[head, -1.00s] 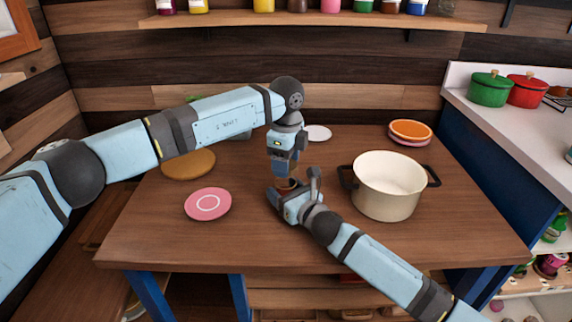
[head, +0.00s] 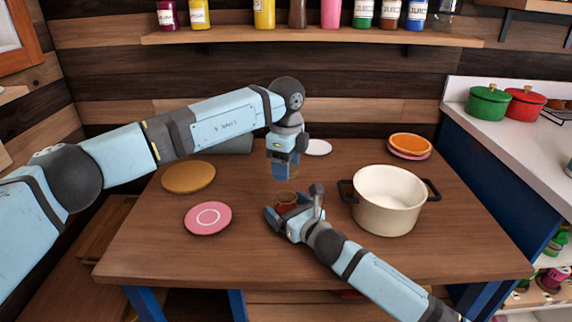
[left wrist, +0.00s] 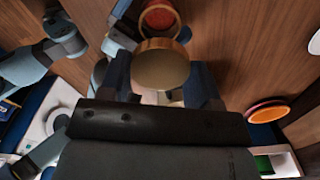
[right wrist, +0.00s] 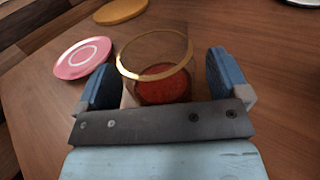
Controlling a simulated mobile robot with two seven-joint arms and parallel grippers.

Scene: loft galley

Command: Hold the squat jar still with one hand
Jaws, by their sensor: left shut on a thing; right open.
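The squat jar (head: 286,198) is clear with red contents and stands upright on the table. In the right wrist view the jar (right wrist: 162,90) is between the fingers of my right gripper (right wrist: 160,80), which is open with gaps beside the glass. My right gripper (head: 295,208) is low over the table in the head view. My left gripper (head: 284,172) is above the jar, pointing down. In the left wrist view it is shut on a round gold lid (left wrist: 160,69), apart from the jar, whose red contents (left wrist: 159,16) show beyond it.
A cream pot (head: 387,205) with dark handles stands right of the jar. A pink plate (head: 208,218) and a brown round board (head: 188,177) lie to the left. Orange (head: 410,143) and white (head: 317,147) dishes lie at the back. The table's front is clear.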

